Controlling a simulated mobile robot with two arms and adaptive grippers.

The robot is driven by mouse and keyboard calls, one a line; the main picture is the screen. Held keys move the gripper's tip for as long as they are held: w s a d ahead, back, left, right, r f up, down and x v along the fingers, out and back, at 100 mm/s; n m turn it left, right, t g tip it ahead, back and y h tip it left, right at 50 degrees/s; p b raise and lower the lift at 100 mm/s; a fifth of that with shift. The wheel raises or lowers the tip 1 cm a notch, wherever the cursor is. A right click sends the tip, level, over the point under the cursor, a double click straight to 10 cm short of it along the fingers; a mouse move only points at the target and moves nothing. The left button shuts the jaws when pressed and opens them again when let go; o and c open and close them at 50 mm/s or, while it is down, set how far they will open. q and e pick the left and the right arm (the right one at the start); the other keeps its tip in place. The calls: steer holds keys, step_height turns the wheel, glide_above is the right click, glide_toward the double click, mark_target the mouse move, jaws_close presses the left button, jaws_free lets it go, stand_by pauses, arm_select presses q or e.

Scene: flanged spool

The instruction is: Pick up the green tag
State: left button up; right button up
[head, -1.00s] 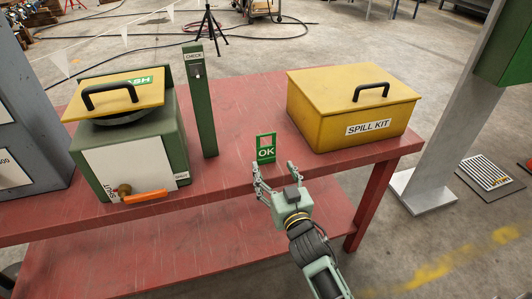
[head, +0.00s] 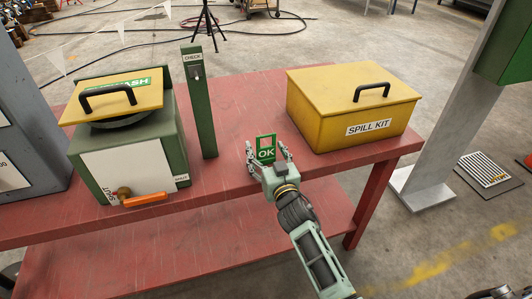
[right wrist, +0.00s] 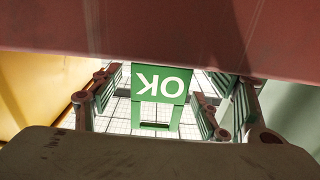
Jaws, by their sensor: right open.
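The green tag (head: 266,146) with a white "OK" stands upright on the red table, left of the spill kit. Its upper part has a cut-out window. My right gripper (head: 266,158) is open, with one finger on each side of the tag's lower part. In the right wrist view the tag (right wrist: 160,86) appears upside down between the open fingers, with a gap to the fingers on both sides. Whether the fingers touch it cannot be told from the head view. My left gripper is not in view.
The yellow spill kit box (head: 345,110) stands to the right of the tag. A green post (head: 201,110) marked "CHECK" and a green canister with a yellow lid (head: 112,103) stand to the left. The red table (head: 225,190) is clear in front.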

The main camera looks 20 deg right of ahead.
steer(key=c, duration=1.1)
steer(key=shift+c, duration=0.4)
steer(key=shift+r, duration=0.15)
